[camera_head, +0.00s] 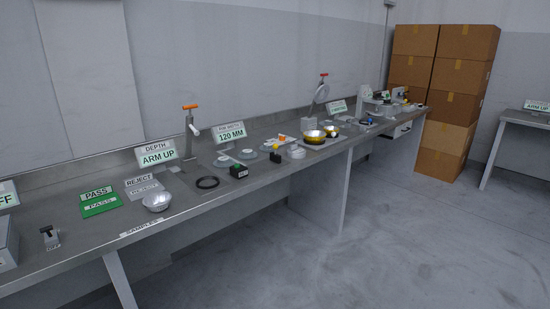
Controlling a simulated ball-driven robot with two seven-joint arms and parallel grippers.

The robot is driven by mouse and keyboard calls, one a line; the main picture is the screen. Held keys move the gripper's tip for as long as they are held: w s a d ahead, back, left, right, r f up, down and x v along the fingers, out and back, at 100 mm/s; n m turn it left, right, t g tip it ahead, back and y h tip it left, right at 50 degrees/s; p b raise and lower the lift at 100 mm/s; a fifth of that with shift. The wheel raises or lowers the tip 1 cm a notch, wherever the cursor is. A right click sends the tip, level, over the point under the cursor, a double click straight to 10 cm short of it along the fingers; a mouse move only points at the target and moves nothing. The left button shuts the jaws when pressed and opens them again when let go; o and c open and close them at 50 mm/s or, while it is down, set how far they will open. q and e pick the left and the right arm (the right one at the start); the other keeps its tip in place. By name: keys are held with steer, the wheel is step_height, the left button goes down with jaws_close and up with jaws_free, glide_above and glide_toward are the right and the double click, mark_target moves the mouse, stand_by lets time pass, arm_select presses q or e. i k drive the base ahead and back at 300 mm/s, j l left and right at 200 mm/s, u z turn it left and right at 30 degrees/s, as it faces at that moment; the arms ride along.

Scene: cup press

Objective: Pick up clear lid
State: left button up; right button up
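I cannot single out a clear lid with certainty. A small pale, glassy round piece (297,152) lies near the front edge at the middle of the bench. A shiny silver cup-like piece (157,201) sits near the front edge at the left, behind the SAMPLES label (141,227). Neither of my grippers shows in the head view.
The long grey bench (250,192) runs along the wall. It carries a lever press (190,135), a green PASS mat (100,207), a black box (238,171) and gold cups (314,136). Cardboard boxes (455,90) stand at the far end. The floor in front is clear.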

mark_target(267, 147)
steer(key=i+u, duration=0.1)
steer(key=i, duration=0.5)
steer(key=i+l+u, duration=0.15)
steer(key=i, duration=0.4)
steer(key=i+l+u, duration=0.1)
steer(key=i, duration=0.5)
steer(key=i+l+u, duration=0.1)
steer(key=i+l, duration=0.15)
steer(key=i, duration=0.3)
